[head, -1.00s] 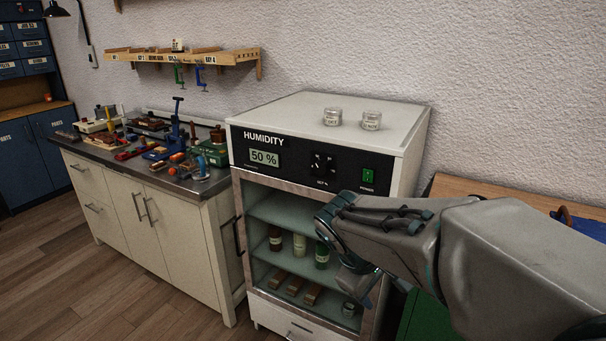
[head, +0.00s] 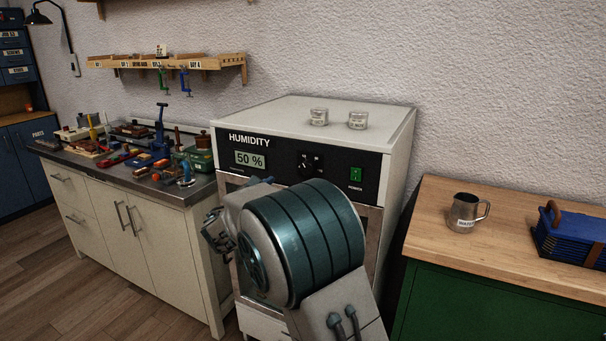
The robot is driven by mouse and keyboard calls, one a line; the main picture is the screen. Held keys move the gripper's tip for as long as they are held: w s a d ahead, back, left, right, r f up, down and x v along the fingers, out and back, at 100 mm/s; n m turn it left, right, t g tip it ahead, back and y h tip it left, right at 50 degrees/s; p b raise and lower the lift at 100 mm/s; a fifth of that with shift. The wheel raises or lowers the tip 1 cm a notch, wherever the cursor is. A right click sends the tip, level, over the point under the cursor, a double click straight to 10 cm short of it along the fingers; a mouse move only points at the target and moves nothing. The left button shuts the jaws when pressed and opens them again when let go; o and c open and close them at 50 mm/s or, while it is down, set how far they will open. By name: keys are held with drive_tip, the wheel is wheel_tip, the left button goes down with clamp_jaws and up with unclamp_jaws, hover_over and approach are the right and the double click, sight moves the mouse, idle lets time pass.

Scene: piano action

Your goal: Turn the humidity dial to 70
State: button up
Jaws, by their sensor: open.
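The humidity cabinet stands in the middle, with a black control panel (head: 277,163) across its top front. Its display (head: 250,159) reads 50 %. The black humidity dial (head: 305,162) sits right of the display, and a green power switch (head: 356,175) is farther right. My arm stands in front of the cabinet and covers most of its glass door. My gripper (head: 212,232) shows partly at the left side of the arm, below the panel and left of the dial, apart from both. It is open; its fingertips are hard to make out.
Two small jars (head: 338,118) stand on the cabinet top. A workbench (head: 120,180) crowded with tools is at left. At right, a green cabinet with a wooden top (head: 500,262) holds a metal jug (head: 465,212) and a blue case (head: 572,236).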

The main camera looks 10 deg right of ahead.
sight(306, 170)
drive_tip(key=p+x, duration=0.1)
drive_tip(key=x, duration=1.1)
drive_tip(key=shift+d, duration=0.25)
drive_tip(key=c, duration=1)
